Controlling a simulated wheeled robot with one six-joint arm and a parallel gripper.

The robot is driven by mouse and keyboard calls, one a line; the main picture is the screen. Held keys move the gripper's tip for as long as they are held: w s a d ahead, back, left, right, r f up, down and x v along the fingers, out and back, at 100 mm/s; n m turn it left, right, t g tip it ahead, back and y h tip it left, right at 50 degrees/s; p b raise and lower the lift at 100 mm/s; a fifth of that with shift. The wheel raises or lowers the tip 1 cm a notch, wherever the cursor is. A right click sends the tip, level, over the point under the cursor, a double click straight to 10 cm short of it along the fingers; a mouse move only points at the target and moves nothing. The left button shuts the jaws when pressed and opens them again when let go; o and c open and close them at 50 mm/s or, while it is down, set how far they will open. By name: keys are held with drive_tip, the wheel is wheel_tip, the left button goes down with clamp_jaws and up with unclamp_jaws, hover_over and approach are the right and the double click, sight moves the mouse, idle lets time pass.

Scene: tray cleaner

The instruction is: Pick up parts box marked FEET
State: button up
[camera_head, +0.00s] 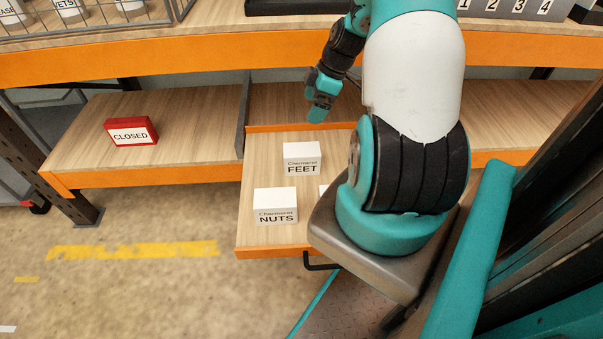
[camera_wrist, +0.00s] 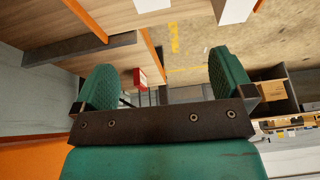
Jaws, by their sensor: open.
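The white parts box marked FEET (camera_head: 302,158) stands upright on the pulled-out wooden drawer (camera_head: 255,240) in the head view. My gripper (camera_head: 320,108) is above and behind this box, near the back of the drawer, and apart from it. In the wrist view my gripper (camera_wrist: 163,80) has its two green fingers spread wide with nothing between them. A white box (camera_wrist: 150,5) is cut off at the top edge there; its label does not show.
A white box marked NUTS (camera_head: 275,205) stands in front of FEET. Another white box (camera_head: 323,190) is mostly hidden by my arm. The orange-edged worktop (camera_head: 150,64) overhangs the shelf.

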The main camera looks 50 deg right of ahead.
sight(305, 149)
drive_tip(key=f+b, duration=0.1)
drive_tip(key=f, duration=0.3)
drive_tip(key=w+f, duration=0.1)
drive_tip(key=f, duration=0.4)
drive_tip(key=f+b, duration=0.1)
drive_tip(key=f, duration=0.4)
drive_tip(key=shift+w+a+f+b, duration=0.1)
drive_tip(key=shift+w+a+b, duration=0.2)
drive_tip(key=shift+w+b, duration=0.05)
drive_tip(key=shift+d+b+x, duration=0.2)
drive_tip(key=shift+b+x, duration=0.15)
drive_tip(key=shift+x, duration=0.95)
drive_tip(key=shift+d+b+x, duration=0.15)
drive_tip(key=shift+b+x, duration=0.15)
drive_tip(key=shift+x, duration=1)
drive_tip(key=shift+f, duration=0.3)
drive_tip(key=shift+c, duration=0.2)
drive_tip(key=c, duration=1.1)
drive_tip(key=shift+c, duration=0.2)
